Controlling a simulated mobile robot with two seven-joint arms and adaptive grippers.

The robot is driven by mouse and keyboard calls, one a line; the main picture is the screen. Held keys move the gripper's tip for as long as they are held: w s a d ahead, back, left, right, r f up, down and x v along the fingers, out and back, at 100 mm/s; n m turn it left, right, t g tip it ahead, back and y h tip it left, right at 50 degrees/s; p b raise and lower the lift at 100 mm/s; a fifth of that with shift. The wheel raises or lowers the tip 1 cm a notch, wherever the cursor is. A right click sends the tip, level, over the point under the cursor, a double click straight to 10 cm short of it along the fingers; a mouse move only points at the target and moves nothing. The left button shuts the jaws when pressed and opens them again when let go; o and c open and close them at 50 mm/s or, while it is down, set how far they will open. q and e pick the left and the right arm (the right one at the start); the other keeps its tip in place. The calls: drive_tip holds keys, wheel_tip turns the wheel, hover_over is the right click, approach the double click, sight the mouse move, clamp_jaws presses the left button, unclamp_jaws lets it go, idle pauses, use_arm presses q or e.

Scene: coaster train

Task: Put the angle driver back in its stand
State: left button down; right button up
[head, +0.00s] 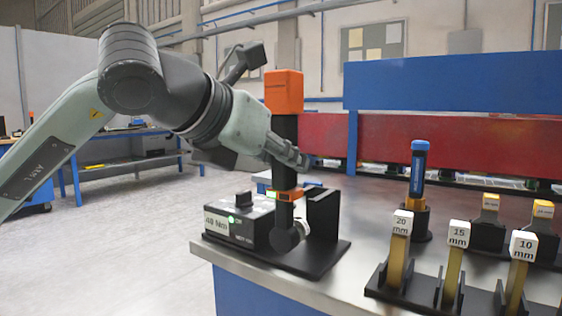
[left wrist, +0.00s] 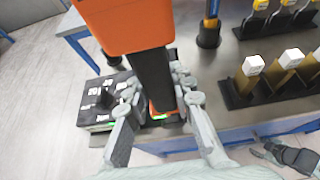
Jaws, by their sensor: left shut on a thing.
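The angle driver has an orange block (head: 283,92) on top, a black body and a round angled head (head: 285,238) at its lower end. It is upright, and my left gripper (head: 289,165) is shut on its body. The left wrist view shows the fingers (left wrist: 158,105) on both sides of the black body. The black stand (head: 324,213) has an upright part on a flat base at the table corner. The driver's head is just left of that upright, low over the base; I cannot tell whether they touch. My right gripper (left wrist: 292,157) shows partly in the left wrist view, its opening unclear.
A black control box (head: 238,222) marked 40 Nm, with a green light, sits left of the driver. To the right stand a blue-topped tool (head: 418,175) in a holder and a rack (head: 430,292) with labelled 20, 15 and 10 mm pieces. The table's front edge is close.

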use_arm(q)
drive_tip(key=w+d, duration=0.4)
drive_tip(key=w, duration=0.1)
drive_tip(key=shift+w+r+b, duration=0.2)
drive_tip(key=shift+w+b, duration=0.05)
drive_tip(key=shift+b, duration=0.2)
idle(2.0)
drive_tip(key=shift+b, duration=0.45)
drive_tip(key=shift+f+b, duration=0.8)
drive_tip(key=shift+b, duration=0.15)
idle(1.5)
drive_tip(key=c, duration=1.2)
unclamp_jaws()
drive_tip(key=shift+s, duration=0.1)
drive_tip(key=v, duration=1.2)
drive_tip(key=shift+f, duration=0.15)
